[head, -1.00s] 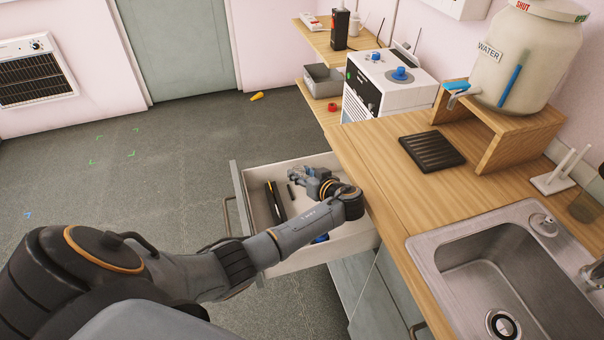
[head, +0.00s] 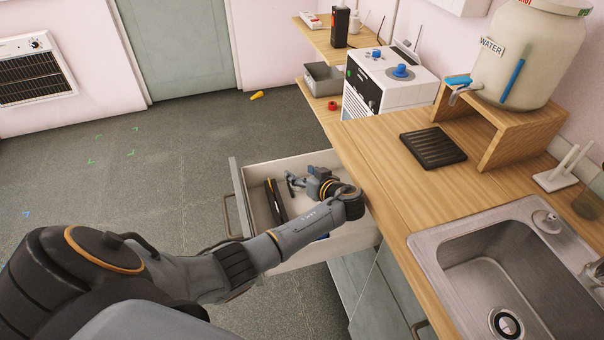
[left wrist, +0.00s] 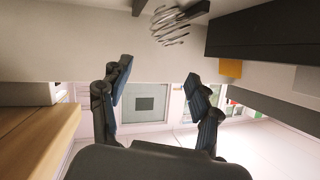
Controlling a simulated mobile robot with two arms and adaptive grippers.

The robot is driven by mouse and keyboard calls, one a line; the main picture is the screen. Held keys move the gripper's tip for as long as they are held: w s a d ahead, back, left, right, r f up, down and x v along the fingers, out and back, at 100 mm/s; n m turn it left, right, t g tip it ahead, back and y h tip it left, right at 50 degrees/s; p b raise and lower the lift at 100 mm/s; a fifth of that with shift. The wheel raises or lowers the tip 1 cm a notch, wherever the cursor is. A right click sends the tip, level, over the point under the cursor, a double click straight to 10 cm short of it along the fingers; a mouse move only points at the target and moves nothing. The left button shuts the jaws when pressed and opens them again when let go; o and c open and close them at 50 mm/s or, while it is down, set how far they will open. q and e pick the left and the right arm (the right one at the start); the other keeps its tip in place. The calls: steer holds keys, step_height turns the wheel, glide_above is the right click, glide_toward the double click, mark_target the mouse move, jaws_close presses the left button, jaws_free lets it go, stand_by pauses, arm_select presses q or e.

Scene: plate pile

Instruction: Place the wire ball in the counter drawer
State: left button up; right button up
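The counter drawer (head: 325,249) is pulled open below the wooden counter. My left gripper (head: 291,184) is inside or just over it, with its fingers spread. In the left wrist view the fingers of the left gripper (left wrist: 158,105) are wide apart with nothing between them. The wire ball (left wrist: 172,25), a cage of thin silvery wire with a dark stem, shows at the top of that view, against the pale drawer surface and apart from the fingers. I cannot make out the ball in the head view. My right gripper is not in view.
A long black object (head: 274,201) lies in the drawer, left of my gripper. The counter (head: 385,170) edge is close to my wrist on the right. A black ridged tray (head: 433,149) and a sink (head: 500,265) are on the counter. The floor to the left is mostly clear.

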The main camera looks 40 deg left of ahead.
arm_select(q)
steer(key=shift+r+p, duration=0.3)
steer(key=v, duration=0.7)
steer(key=shift+s+d+r, duration=0.15)
steer(key=shift+d+r, duration=0.05)
steer(key=shift+r, duration=0.25)
